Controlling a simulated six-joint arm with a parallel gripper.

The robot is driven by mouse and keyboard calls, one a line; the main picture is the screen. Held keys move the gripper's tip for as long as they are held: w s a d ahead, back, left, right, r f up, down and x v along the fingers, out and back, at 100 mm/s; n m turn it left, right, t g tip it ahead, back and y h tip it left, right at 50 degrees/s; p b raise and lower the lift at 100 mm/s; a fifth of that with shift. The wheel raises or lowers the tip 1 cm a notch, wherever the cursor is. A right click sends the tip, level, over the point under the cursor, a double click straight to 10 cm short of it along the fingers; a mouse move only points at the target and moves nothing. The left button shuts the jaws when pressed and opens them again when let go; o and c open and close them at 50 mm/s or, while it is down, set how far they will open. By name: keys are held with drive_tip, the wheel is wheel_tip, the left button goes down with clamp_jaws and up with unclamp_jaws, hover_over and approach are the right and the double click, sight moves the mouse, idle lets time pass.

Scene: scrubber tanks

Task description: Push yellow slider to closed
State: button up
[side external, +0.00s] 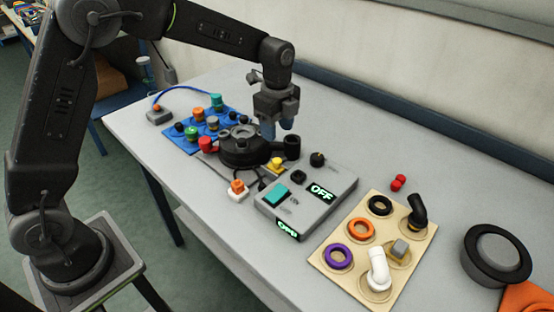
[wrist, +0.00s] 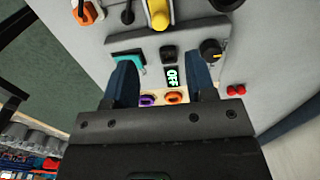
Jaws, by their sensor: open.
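In the wrist view the yellow slider (wrist: 158,14) is at the top edge, beyond my fingertips and partly cut off. My gripper (side external: 279,130) hangs above the black round part, close to the slider, with its blue fingers pointing down. In the wrist view my gripper (wrist: 162,72) has its fingers spread apart with nothing between them. I cannot tell the slider's exact setting.
The grey box carries a teal button (side external: 276,194), a black knob (side external: 317,159) and a lit display reading OFF (side external: 321,192). A blue board (side external: 180,139) with coloured caps lies behind left. A tan board (side external: 335,252) with rings and pipes lies right.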

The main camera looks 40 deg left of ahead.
sight(276, 159)
wheel_tip(276, 159, down, 10)
drive_tip(key=shift+f, duration=0.25)
drive_tip(key=shift+c, duration=0.5)
clamp_jaws()
drive_tip(key=shift+a, duration=0.1)
